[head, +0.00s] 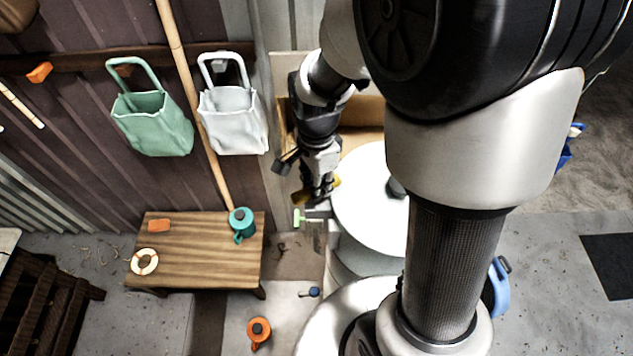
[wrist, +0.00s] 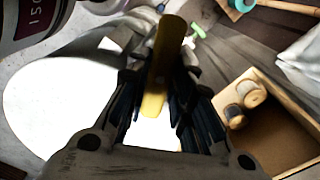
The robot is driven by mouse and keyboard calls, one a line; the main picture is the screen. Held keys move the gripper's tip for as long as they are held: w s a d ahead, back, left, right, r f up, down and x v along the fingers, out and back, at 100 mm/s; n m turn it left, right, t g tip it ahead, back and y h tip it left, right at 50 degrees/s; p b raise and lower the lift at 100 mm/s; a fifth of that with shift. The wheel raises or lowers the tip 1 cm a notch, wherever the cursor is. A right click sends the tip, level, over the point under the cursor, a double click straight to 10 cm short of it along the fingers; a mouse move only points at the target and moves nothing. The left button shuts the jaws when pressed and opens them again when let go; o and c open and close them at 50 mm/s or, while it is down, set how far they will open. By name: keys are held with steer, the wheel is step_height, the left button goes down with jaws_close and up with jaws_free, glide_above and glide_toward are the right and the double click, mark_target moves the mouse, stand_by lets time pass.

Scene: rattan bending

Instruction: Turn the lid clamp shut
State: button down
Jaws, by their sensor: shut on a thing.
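The yellow lid clamp lever (wrist: 165,55) stands out lengthwise between the fingers of my gripper (wrist: 158,95) in the wrist view. My gripper is shut on it. In the head view my gripper (head: 319,192) points down at the left edge of the white round lid (head: 360,200), and a bit of yellow (head: 336,183) shows beside the fingers. The lid also fills the left of the wrist view (wrist: 45,115). The foot of the lever and its catch are hidden by the fingers.
A green T-shaped handle (head: 298,218) sticks out left of the lid. An open wooden box with spools (wrist: 262,80) lies close at right in the wrist view. A wooden bench (head: 190,255) with a teal can (head: 241,222) stands at left. My arm hides the lid's right side.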

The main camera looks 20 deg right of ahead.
steer(key=m, duration=0.5)
steer(key=shift+m, duration=0.4)
stand_by(0.3)
steer(key=c, duration=1.4)
jaws_free()
step_height(320, 180, up, 12)
